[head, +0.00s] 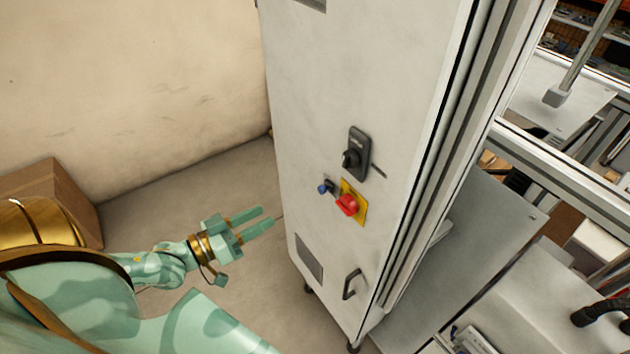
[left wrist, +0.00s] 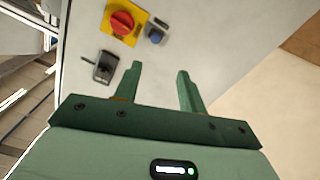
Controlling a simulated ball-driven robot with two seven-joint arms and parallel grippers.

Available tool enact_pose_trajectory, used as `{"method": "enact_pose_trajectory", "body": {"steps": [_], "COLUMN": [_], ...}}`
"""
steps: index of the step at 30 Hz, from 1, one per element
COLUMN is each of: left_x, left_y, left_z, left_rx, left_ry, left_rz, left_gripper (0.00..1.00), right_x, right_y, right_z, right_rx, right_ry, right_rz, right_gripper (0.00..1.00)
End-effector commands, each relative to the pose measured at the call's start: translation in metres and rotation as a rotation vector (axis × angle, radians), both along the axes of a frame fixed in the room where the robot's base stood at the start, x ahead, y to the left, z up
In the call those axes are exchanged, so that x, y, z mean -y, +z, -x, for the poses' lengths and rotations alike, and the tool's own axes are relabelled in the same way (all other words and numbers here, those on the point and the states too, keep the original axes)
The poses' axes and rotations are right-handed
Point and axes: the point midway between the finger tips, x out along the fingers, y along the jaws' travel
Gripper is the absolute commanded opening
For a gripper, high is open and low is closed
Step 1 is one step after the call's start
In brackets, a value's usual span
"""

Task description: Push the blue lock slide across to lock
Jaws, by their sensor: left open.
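The blue lock slide (head: 323,188) is a small blue knob on a dark fitting on the white cabinet (head: 310,100), left of a red knob on a yellow plate. In the left wrist view the blue lock slide (left wrist: 155,37) is beyond the fingertips, near the top. My left gripper (head: 266,217) is open and empty, left of the cabinet and below the slide, apart from it. It also shows in the left wrist view (left wrist: 160,70), fingers spread and pointing at the cabinet face. My right gripper is in neither view.
The red knob (head: 347,205) on its yellow plate and a black rotary switch (head: 356,155) stick out near the slide. A black handle (head: 351,284) is lower on the cabinet. A cardboard box (head: 62,195) is at left. Free floor lies between wall and cabinet.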

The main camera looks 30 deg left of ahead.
Motion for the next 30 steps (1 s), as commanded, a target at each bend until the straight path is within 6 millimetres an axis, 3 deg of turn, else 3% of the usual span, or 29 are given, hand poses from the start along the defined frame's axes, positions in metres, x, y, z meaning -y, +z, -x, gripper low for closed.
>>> {"method": "enact_pose_trajectory", "body": {"steps": [4,12,18,24,30], "left_x": [0.007,0.032,0.049,0.059,0.061], "left_y": [0.001,0.002,0.000,-0.001,-0.002], "left_z": [-0.017,-0.080,-0.121,-0.143,-0.148], "left_rx": [0.004,0.005,0.002,-0.001,-0.002], "left_ry": [0.001,0.001,0.002,0.001,0.000], "left_rz": [0.003,0.002,0.001,0.000,-0.002], "left_gripper": [0.41,0.41,0.41,0.41,0.41], "right_x": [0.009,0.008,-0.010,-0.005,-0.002], "right_y": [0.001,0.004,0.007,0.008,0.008], "right_z": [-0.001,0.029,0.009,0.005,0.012], "right_rx": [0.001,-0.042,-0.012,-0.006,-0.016], "right_ry": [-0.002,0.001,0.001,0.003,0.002], "right_rz": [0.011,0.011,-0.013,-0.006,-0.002], "right_gripper": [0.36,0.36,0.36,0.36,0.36]}}
